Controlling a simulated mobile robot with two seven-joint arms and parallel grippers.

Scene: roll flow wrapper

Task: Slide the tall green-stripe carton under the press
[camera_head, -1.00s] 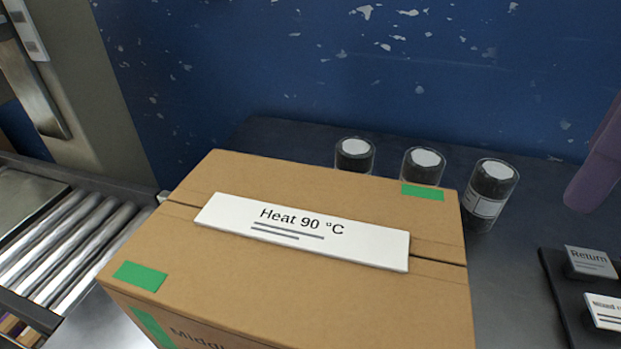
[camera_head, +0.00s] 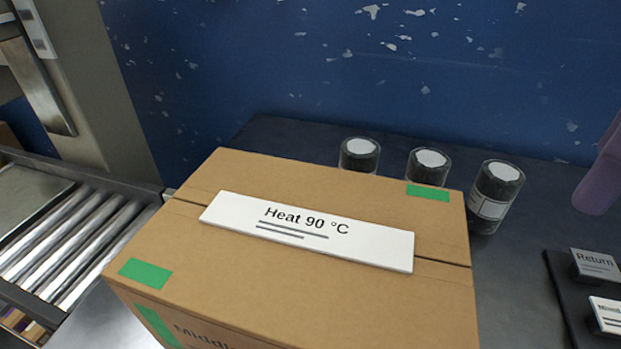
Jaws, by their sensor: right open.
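A large brown carton (camera_head: 330,295) with green tape strips at its corners fills the lower middle of the view. Its top bears a white label reading "Heat 90 °C" (camera_head: 310,231). Its front face is cut off by the lower edge, so its full height is hidden. No press can be made out for certain. A rounded purple part at the right edge appears to be my right gripper (camera_head: 600,178), mostly out of frame. It is open, off to the right of the carton and not touching it. My left gripper is not in view.
A roller conveyor (camera_head: 75,235) runs at the left beside a beige upright frame (camera_head: 98,100). Several dark jars with white lids stand behind the carton, one at its right (camera_head: 494,197). A dark tray with a "Return" label (camera_head: 595,264) lies at right. A blue wall (camera_head: 300,75) closes the back.

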